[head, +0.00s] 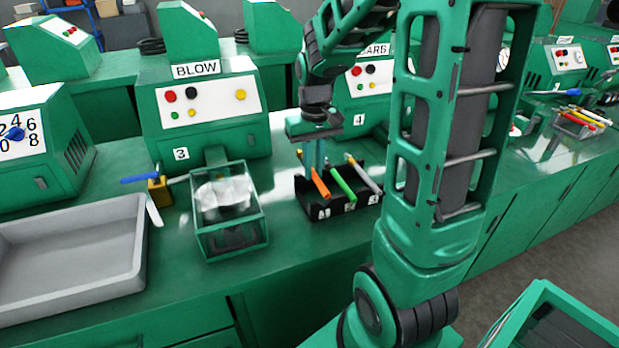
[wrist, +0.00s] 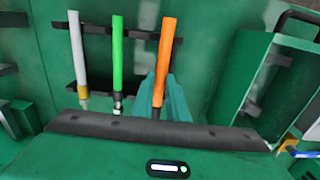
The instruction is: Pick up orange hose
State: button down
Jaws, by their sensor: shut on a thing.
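The orange hose (head: 319,184) leans at the left end of a small black rack (head: 351,206) on the green bench. My gripper (head: 314,160) reaches down from above and is shut on the orange hose near its upper part. In the wrist view the orange hose (wrist: 166,55) lies against the teal fingers (wrist: 160,95), which partly hide behind it. The hose's far end still appears at the rack. A green hose (head: 342,184) and a pale grey hose (head: 363,174) stand beside it in the rack.
A clear-topped green box (head: 231,215) stands left of the rack, with a blue-handled valve (head: 157,187) beyond it. A grey tray (head: 75,255) lies at far left. Machines labelled BLOW (head: 203,105) and 4 (head: 362,88) stand behind. Bench front is clear.

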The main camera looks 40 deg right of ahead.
jog(key=s+a+r, duration=0.5)
jog(key=a+r, duration=0.1)
jog(key=a, duration=0.3)
jog(key=shift+s+a+r, duration=0.15)
jog(key=shift+s+r, duration=0.05)
jog(key=shift+s, duration=0.2)
jog(key=shift+a, duration=0.1)
